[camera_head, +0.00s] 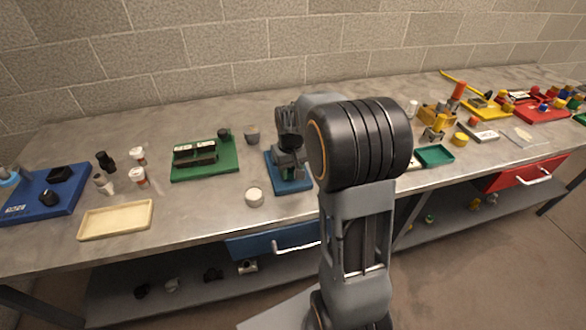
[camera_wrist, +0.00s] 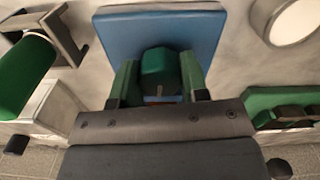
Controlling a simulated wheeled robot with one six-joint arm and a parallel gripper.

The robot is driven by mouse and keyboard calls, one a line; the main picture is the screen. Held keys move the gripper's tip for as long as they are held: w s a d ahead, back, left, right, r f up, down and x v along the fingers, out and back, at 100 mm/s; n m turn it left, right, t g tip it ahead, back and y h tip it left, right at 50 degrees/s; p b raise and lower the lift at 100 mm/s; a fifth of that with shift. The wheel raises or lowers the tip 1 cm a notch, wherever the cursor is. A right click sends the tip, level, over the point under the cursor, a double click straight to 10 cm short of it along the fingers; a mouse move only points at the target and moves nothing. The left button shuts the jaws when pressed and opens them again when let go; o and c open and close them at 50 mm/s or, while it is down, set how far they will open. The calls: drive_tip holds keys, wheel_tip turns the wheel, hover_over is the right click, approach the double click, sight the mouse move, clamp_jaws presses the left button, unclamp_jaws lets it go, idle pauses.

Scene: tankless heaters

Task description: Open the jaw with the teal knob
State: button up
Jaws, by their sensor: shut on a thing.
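The teal knob (camera_wrist: 159,65) shows in the wrist view between the two green fingers of my gripper (camera_wrist: 158,78), which is shut on it. The knob is over a blue base plate (camera_wrist: 155,24), which also shows in the head view (camera_head: 291,189) at the middle of the bench. In the head view my gripper is over this plate, and my arm partly covers it. The jaw itself is mostly hidden behind my gripper, so I cannot tell how wide it stands.
A green board (camera_head: 207,173) with dark parts lies left of the blue plate. A round pale-topped jar (camera_head: 254,196) stands near the front edge. A cream tray (camera_head: 116,219) is farther left. A green tray (camera_head: 435,156) lies to the right.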

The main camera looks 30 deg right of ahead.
sight(291, 169)
drive_tip(key=shift+s+f, duration=0.15)
drive_tip(key=shift+s, duration=0.05)
idle(0.3)
drive_tip(key=o, duration=0.9)
drive_tip(key=shift+o, duration=0.2)
drive_tip(key=shift+w+r, duration=0.1)
drive_tip(key=shift+r, duration=0.55)
wheel_tip(291, 169, up, 13)
drive_tip(key=shift+f, duration=0.1)
